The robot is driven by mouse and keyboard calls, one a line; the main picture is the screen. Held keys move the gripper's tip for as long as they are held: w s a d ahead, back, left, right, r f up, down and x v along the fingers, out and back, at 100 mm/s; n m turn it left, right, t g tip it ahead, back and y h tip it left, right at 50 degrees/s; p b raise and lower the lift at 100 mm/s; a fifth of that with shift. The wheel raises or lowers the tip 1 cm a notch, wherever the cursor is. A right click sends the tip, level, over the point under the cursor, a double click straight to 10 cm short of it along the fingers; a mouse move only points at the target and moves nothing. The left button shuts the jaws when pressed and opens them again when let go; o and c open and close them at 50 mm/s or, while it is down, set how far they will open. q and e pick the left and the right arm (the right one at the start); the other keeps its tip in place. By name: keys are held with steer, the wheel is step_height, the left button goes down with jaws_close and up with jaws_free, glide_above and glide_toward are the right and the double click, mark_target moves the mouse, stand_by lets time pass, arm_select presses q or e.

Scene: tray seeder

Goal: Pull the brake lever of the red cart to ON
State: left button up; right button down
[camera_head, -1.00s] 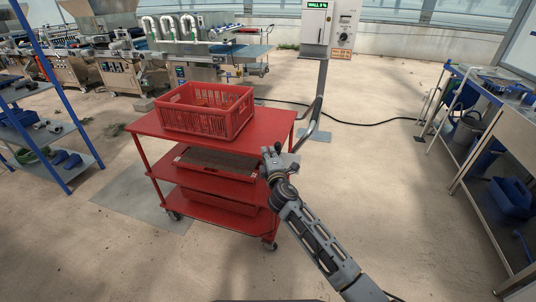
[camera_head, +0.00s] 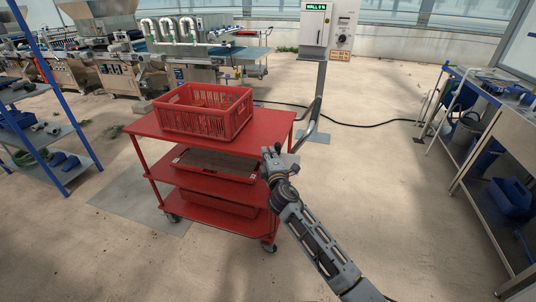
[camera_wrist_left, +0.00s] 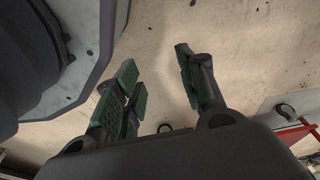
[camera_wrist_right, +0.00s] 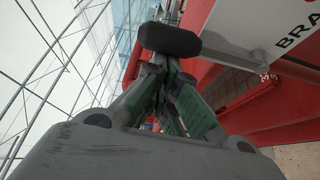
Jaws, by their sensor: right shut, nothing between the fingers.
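The red cart (camera_head: 272,127), with three shelves, stands at centre in the head view. My right gripper (camera_head: 277,158) is at its right end, beside the shelves. In the right wrist view my right gripper (camera_wrist_right: 160,78) is shut and empty. Its fingertips lie just below a dark rounded grip (camera_wrist_right: 170,40), which looks like the brake lever's end; I cannot tell whether they touch. A pale plate (camera_wrist_right: 262,25) lettered "BRA" is beside it on the cart. My left gripper (camera_wrist_left: 157,63) is open and empty above the floor.
A red crate (camera_head: 205,112) stands on the cart's top shelf. A post-mounted control box (camera_head: 317,30) stands behind the cart, with a cable on the floor. Blue shelving (camera_head: 45,110) is left and a metal bench (camera_head: 490,130) right. Floor right of the cart is clear.

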mark_target(278, 150)
steer(key=shift+s+d+f+m+t+b, duration=0.1)
steer(key=shift+s+d+m+t+b, duration=0.4)
steer(key=shift+b, duration=1.25)
steer(key=shift+w+d+r+m+t+b, duration=0.1)
steer(key=shift+d+m+t+b, duration=0.15)
steer(key=shift+d+m+b, duration=1.1)
steer(key=shift+s+d+f+m+t+b, duration=0.15)
steer(key=shift+m+t+b, duration=0.25)
steer(key=shift+b, duration=1.7)
arm_select(q)
steer(key=w+d+r, duration=0.2)
steer(key=r, duration=0.9)
steer(key=w+d+r+t+h, duration=0.1)
steer(key=w+d+r, duration=0.1)
steer(key=r, duration=0.9)
steer(key=shift+w+d+r+h, duration=0.2)
steer(key=shift+w+d+h, duration=0.1)
steer(key=shift+d, duration=0.55)
arm_select(e)
steer(key=s+d+f, duration=0.2)
steer(key=d+f, duration=0.2)
steer(key=d, duration=0.2)
steer(key=shift+d+h, duration=0.2)
steer(key=shift+h, duration=0.1)
arm_select(q)
steer(key=shift+r, duration=0.1)
arm_select(e)
steer(key=shift+s+m, duration=0.1)
steer(key=shift+m, duration=0.15)
steer(key=shift+f, duration=0.1)
